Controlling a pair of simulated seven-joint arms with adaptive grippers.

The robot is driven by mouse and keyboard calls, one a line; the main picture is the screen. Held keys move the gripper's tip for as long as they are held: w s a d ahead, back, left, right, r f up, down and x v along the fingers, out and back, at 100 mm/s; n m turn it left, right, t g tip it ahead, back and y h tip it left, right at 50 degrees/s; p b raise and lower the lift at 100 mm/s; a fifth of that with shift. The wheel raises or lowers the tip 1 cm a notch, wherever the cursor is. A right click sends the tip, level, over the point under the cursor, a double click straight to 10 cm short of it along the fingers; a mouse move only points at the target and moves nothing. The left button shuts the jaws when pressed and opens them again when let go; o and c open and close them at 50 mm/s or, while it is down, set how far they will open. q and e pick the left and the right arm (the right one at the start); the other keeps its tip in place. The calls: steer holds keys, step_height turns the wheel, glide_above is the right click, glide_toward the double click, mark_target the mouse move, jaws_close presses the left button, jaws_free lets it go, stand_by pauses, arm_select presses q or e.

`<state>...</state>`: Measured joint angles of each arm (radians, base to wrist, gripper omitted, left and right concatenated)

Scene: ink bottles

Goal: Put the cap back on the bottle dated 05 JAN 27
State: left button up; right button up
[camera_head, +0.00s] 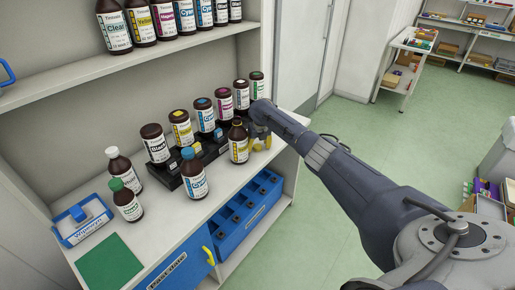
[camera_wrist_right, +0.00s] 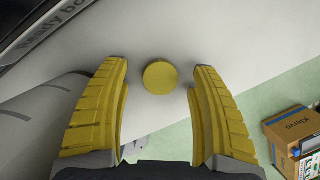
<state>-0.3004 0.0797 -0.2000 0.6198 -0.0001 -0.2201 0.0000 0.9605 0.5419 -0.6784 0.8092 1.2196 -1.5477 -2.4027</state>
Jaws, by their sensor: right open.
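A round yellow cap (camera_wrist_right: 160,77) lies on the white bench top in the right wrist view. My right gripper (camera_wrist_right: 160,90) is open, with one yellow ridged finger on each side of the cap and a visible gap to both. In the head view my right gripper (camera_head: 262,145) is low over the bench's right end. Just left of it stands an upright brown bottle with a yellow label (camera_head: 238,142); its top looks narrow and without a coloured cap. The dates on the labels are too small to read. My left gripper is not in view.
A black stand (camera_head: 187,188) holds several capped bottles behind. A blue-capped bottle (camera_head: 193,176), a green-capped bottle (camera_head: 126,200) and a white-capped bottle (camera_head: 122,166) stand on the bench. A blue wipes box (camera_head: 82,222) and green mat (camera_head: 110,262) lie left. A blue crate (camera_head: 245,215) sits below.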

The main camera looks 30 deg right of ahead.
steer(key=shift+f, duration=0.2)
steer(key=shift+o, duration=0.3)
steer(key=c, duration=1)
